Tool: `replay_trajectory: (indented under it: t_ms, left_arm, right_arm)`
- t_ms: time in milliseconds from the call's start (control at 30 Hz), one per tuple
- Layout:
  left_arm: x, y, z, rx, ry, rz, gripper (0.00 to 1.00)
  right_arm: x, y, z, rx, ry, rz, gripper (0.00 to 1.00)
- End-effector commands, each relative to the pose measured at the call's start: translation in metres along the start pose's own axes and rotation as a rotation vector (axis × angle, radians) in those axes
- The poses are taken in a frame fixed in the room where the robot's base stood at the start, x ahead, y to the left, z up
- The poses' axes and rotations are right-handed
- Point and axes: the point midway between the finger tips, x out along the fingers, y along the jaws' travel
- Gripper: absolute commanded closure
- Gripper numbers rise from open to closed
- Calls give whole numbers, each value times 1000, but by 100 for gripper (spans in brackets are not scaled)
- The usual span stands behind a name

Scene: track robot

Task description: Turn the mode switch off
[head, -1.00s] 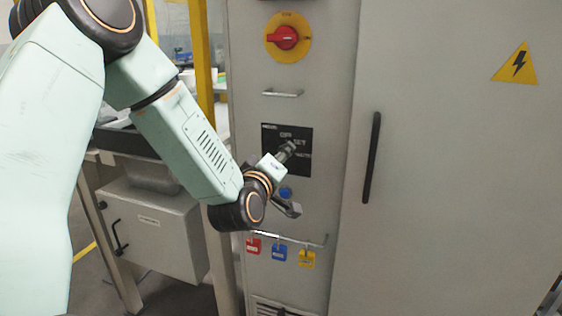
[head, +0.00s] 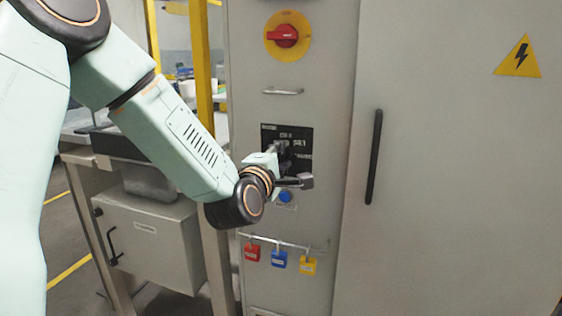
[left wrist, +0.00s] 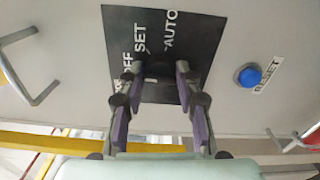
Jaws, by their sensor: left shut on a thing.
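The mode switch sits on a black label plate (head: 304,138) on the grey cabinet front. The plate also fills the top middle of the left wrist view (left wrist: 118,22), with OFF, SET and AUTO lettering legible. My left gripper (head: 293,166) is at the plate, its fingers one above the other in the head view. In the left wrist view its two fingertips (left wrist: 155,72) are on either side of the small dark switch knob (left wrist: 152,70), shut on it. The knob is mostly hidden by the fingers in the head view, and its exact pointing direction is unclear.
A blue reset button (left wrist: 248,76) is beside the plate, just below my gripper in the head view. A red rotary switch (head: 284,36) and a handle (head: 282,92) are above. A rail below carries red, blue and yellow padlocks (head: 308,265). A long door handle (head: 374,157) is right.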

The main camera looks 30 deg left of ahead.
Motion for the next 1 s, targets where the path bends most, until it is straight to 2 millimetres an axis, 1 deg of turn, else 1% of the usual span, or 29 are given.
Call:
replay_trajectory:
  t_ms: [200, 667, 700, 900, 1000]
  left_arm:
    - [0, 0, 0, -49, -2, 0, 98]
    - [0, 1, 1, -60, -2, 0, 98]
    - [0, 1, 1, -60, -2, 0, 65]
    - [0, 1, 0, -60, -1, 1, 48]
    - [0, 0, 0, -60, -1, 1, 46]
  right_arm:
    - [3, 0, 0, 0, 0, 0, 60]
    - [4, 0, 0, 0, 0, 0, 60]
    - [4, 0, 0, 0, 0, 0, 60]
    - [4, 0, 0, 0, 0, 0, 60]
    - [4, 0, 0, 0, 0, 0, 60]
